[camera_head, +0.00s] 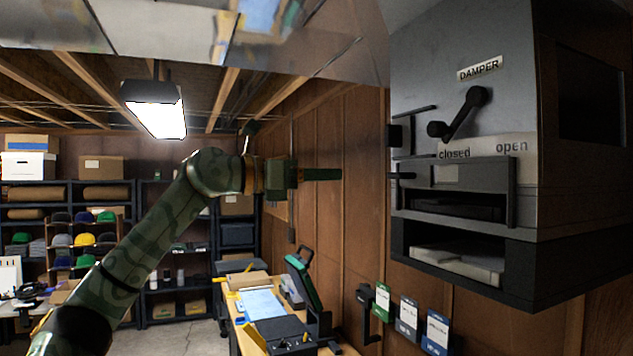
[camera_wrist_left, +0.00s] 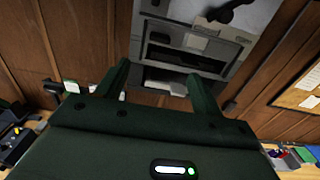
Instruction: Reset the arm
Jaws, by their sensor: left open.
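My left arm comes in from the lower left in the head view and reaches up to my left gripper (camera_head: 322,174), which points right toward the grey wall unit (camera_head: 560,190). The gripper is apart from the unit, to its left. In the left wrist view the two fingers of my left gripper (camera_wrist_left: 160,85) are spread with nothing between them, and the unit (camera_wrist_left: 215,55) shows beyond them. The unit carries a black damper lever (camera_head: 460,115), slanted with its lower end by the word "closed". My right gripper is not in view.
A wooden bench (camera_head: 240,335) with a blue sheet, a dark tray and a green-black device stands below. Labelled packets (camera_head: 408,315) hang on the wall under the unit. Dark shelves (camera_head: 160,250) with caps and boxes stand behind. A lit lamp (camera_head: 155,108) hangs overhead.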

